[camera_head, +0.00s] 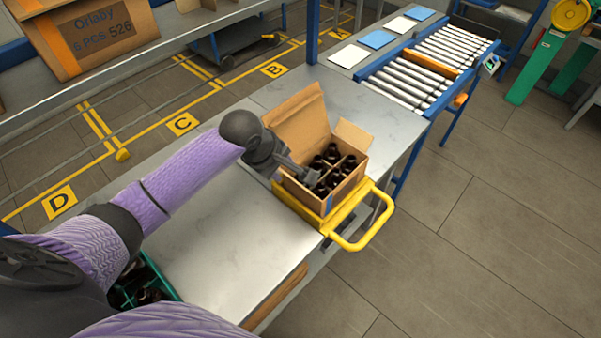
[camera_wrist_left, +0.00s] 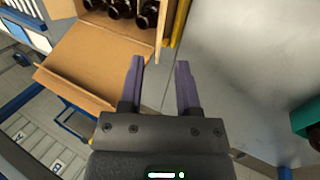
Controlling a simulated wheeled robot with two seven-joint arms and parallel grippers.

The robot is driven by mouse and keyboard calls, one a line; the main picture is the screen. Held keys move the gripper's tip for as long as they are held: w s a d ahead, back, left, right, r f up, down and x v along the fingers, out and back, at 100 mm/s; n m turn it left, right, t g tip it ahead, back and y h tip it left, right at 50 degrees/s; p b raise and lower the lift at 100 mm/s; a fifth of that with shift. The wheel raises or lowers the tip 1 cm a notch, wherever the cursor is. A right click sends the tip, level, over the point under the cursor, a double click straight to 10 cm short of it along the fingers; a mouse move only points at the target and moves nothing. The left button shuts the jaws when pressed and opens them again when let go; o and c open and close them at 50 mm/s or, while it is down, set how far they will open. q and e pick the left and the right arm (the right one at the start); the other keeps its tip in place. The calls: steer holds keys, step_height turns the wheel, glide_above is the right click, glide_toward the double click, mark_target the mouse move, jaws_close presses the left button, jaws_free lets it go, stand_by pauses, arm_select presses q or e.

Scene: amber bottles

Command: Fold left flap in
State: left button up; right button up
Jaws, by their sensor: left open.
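The open cardboard box (camera_head: 342,194) stands on the table's far part and holds several dark amber bottles (camera_head: 331,153). Its large flap (camera_head: 300,124) stands up and leans outward at the back left. A smaller flap (camera_head: 353,136) stands at the back right. The near left side of the box is partly hidden by my left gripper (camera_head: 305,172). In the left wrist view, the open gripper (camera_wrist_left: 159,62) has two parted, empty fingers. Ahead of them is a thin upright cardboard edge (camera_wrist_left: 159,32); I cannot tell whether it is flap or wall. The large flap (camera_wrist_left: 95,62) spreads to the left. My right gripper is not in view.
A yellow handled frame (camera_head: 361,238) sits under the box at the table edge. A green crate (camera_head: 166,275) with bottles stands at lower left. A roller conveyor (camera_head: 410,80) lies beyond. The steel tabletop (camera_head: 220,240) between crate and box is clear.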

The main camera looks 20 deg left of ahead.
mark_target(295, 181)
arm_select(q)
steer(key=b+x, duration=0.3)
steer(key=x, duration=0.5)
steer(key=shift+f, duration=0.3)
steer(key=shift+w+d+f, duration=0.1)
steer(key=shift+d+f, duration=0.05)
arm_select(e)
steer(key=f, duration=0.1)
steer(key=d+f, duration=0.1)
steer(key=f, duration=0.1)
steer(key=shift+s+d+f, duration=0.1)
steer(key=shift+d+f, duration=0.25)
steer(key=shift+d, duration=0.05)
arm_select(q)
steer(key=shift+c, duration=0.2)
steer(key=c, duration=0.5)
jaws_close()
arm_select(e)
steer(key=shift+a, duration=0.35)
